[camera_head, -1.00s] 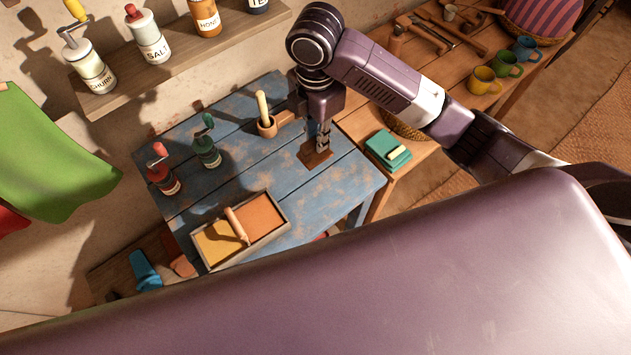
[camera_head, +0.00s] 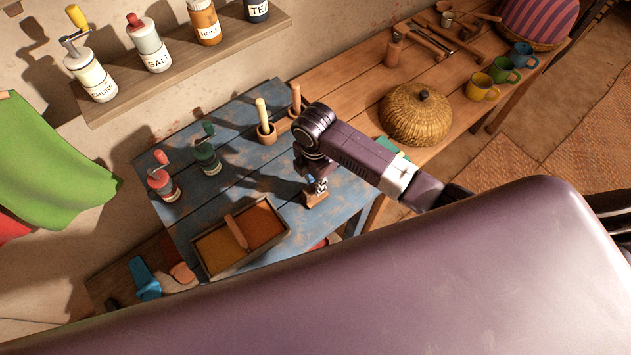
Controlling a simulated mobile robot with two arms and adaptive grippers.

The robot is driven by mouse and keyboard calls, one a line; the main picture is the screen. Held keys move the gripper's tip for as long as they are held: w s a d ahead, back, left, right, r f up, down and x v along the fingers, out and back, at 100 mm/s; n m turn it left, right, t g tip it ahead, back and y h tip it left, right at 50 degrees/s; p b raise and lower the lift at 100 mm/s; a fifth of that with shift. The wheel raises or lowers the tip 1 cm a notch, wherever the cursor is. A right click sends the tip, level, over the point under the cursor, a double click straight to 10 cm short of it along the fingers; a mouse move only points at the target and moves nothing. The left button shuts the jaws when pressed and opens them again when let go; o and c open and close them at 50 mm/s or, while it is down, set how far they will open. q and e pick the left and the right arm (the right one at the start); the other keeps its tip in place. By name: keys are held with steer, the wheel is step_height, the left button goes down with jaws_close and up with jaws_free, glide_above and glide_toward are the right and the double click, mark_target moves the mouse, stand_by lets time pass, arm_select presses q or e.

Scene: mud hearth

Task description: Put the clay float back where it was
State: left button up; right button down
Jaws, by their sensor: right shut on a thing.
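My right gripper (camera_head: 318,184) is shut on a small brown wooden block, which I take to be the clay float (camera_head: 316,198). It is over the right part of the worn blue table (camera_head: 228,184). The gripper partly covers the float, and I cannot tell whether its underside touches the tabletop. My left gripper is not in view.
A divided tray (camera_head: 283,237) with yellow and orange fills and a wooden rod (camera_head: 237,231) stands at the front left. Red (camera_head: 163,184) and green (camera_head: 207,157) grinders and a mortar with pestle (camera_head: 266,133) stand behind. A lidded basket (camera_head: 416,115) is right.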

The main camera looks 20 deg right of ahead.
steer(key=shift+s+f, duration=0.1)
steer(key=shift+f, duration=0.1)
steer(key=c, duration=2.3)
jaws_free()
steer(key=o, duration=0.5)
steer(key=shift+c, duration=0.2)
step_height(320, 180, up, 12)
steer(key=b, duration=0.3)
steer(key=shift+a, duration=0.1)
